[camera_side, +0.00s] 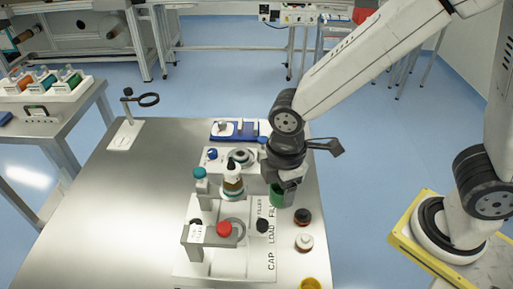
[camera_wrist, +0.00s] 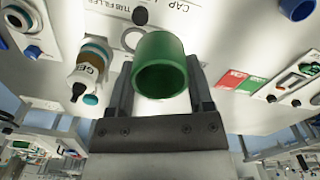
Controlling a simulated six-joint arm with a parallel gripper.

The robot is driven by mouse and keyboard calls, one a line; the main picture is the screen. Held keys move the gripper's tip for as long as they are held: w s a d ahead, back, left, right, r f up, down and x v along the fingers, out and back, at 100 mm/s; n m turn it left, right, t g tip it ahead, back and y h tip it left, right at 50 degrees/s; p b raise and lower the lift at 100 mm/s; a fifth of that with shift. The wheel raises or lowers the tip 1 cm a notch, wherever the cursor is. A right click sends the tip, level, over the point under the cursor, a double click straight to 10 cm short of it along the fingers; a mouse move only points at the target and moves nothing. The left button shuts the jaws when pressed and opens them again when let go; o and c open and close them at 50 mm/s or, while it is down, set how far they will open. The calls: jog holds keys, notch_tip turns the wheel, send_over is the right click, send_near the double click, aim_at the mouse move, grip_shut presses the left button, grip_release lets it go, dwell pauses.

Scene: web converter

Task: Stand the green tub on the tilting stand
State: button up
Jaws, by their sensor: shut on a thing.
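The green tub (camera_wrist: 160,62) is between the two fingers of my gripper (camera_wrist: 160,95) in the wrist view, its open mouth towards the camera. In the side view the tub (camera_side: 277,196) hangs under my gripper (camera_side: 289,186), beside the right edge of the white filler plate marked CAP, LOAD and FILL. The fingers cover part of it there, and I cannot tell if it touches anything below. A white unit with a round grey disc (camera_side: 240,156) stands behind the plate. I cannot tell for sure which thing is the tilting stand.
A bottle with a dark tip (camera_side: 232,178) stands on the filler plate (camera_side: 207,262), near a red knob (camera_side: 225,229). A magnifier stand (camera_side: 124,135) is far left. The table's left part is clear.

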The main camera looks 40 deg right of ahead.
jog(key=w+d+n, duration=0.1)
jog(key=w+d, duration=0.6)
jog(key=w, duration=0.4)
jog(key=w+d+n, duration=0.1)
jog(key=w+d, duration=0.7)
jog(key=w, duration=0.3)
jog(key=w+d, duration=0.3)
jog(key=d, duration=0.7)
jog(key=w+d, duration=0.3)
jog(key=d, duration=0.7)
notch_tip(320, 180, down, 10)
jog(key=shift+n, duration=0.4)
jog(key=shift+f, duration=0.25)
jog(key=shift+f, duration=3.6)
